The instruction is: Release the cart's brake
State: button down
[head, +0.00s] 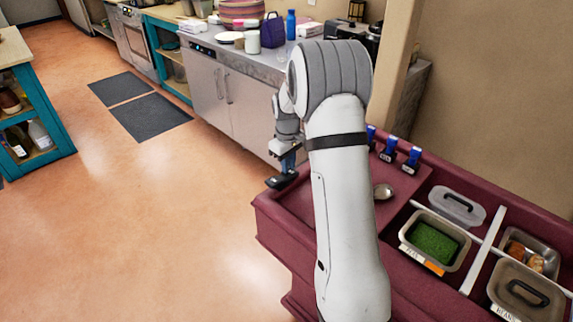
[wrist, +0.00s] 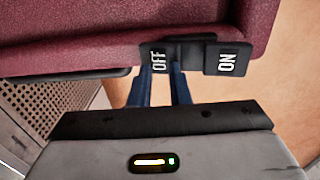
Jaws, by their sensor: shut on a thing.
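The maroon cart (head: 270,211) stands at the lower right in the head view, and its edge (wrist: 90,35) fills the top of the wrist view. A black brake switch, with an OFF half (wrist: 158,60) and an ON half (wrist: 228,61), sits at the cart's edge. In the head view my gripper (head: 288,168) is at that corner, beyond my arm.
The cart top holds a pan of green food (head: 432,240), lids, a bread pan (head: 528,257), a ladle (head: 383,191) and several blue-topped clips (head: 413,157). A steel counter (head: 235,95) stands behind. Open floor (head: 170,220) lies to the left, with dark mats (head: 148,117).

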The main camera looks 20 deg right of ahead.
jog(key=shift+s+d+f, duration=0.25)
jog(key=shift+s+f, duration=0.15)
jog(key=shift+f, duration=0.35)
jog(key=shift+r, duration=0.45)
notch_tip(320, 180, up, 14)
jog(key=w+d+p, duration=0.1)
jog(key=shift+w+d+r, duration=0.2)
jog(key=shift+w+d, duration=0.15)
jog(key=shift+w, duration=0.05)
